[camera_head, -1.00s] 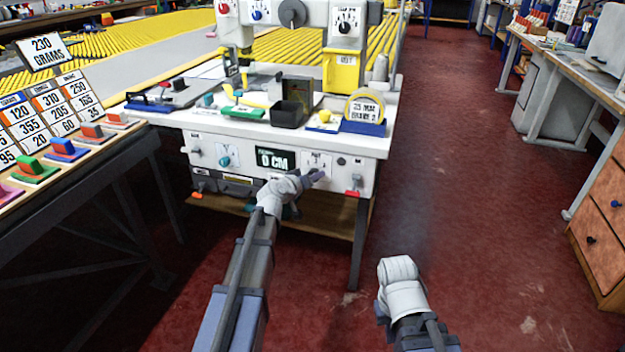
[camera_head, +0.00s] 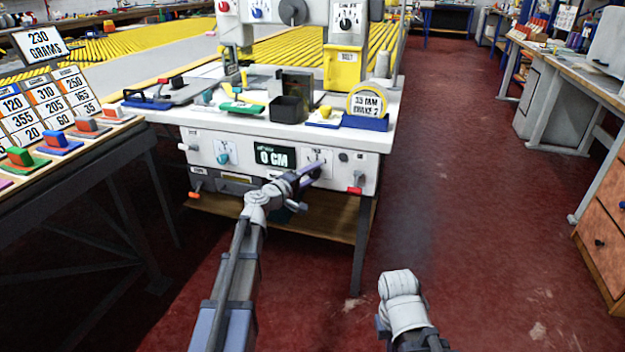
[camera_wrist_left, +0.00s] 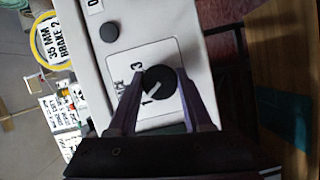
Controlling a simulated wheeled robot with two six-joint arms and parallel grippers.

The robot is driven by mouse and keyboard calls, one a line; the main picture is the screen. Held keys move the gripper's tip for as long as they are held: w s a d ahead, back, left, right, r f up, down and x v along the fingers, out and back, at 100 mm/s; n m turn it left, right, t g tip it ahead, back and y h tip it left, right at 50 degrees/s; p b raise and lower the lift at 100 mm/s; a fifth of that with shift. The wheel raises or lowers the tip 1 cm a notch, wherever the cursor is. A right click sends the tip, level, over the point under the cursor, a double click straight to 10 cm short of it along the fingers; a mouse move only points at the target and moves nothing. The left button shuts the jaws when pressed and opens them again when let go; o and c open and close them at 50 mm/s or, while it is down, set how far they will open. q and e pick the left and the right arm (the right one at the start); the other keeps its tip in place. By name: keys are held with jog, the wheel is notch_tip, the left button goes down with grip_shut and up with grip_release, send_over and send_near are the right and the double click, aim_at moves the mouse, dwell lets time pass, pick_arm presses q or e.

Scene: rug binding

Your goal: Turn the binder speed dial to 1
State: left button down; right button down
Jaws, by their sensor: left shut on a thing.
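The black dial (camera_wrist_left: 160,88) sits on a white label plate (camera_head: 318,157) on the front panel of the white machine (camera_head: 360,180). Numbers 1 and 3 show beside it in the left wrist view; the other lettering is partly covered. The dial's pale pointer mark slants toward the lower left, near the 1. My left gripper (camera_head: 312,171) is at this plate, its two fingers shut on the dial from either side. The fingers also show in the left wrist view (camera_wrist_left: 158,95). My right arm shows at the lower right of the head view, its gripper out of sight.
A "0 CM" display (camera_head: 274,156) and a teal knob (camera_head: 223,158) are left of the dial. A red-tipped lever (camera_head: 355,190) is to its right. A black bin (camera_head: 288,110) and a tape roll (camera_head: 367,104) stand above. The red floor at right is clear.

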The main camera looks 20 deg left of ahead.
pick_arm(q)
jog(key=shift+f+n+t+h+b, duration=0.1)
jog(key=shift+n+t+h+b, duration=0.2)
jog(key=shift+n+b, duration=0.4)
jog(key=shift+c, duration=1.6)
grip_release()
jog(key=v, duration=0.7)
jog(key=shift+s, duration=0.35)
jog(key=shift+a, duration=0.15)
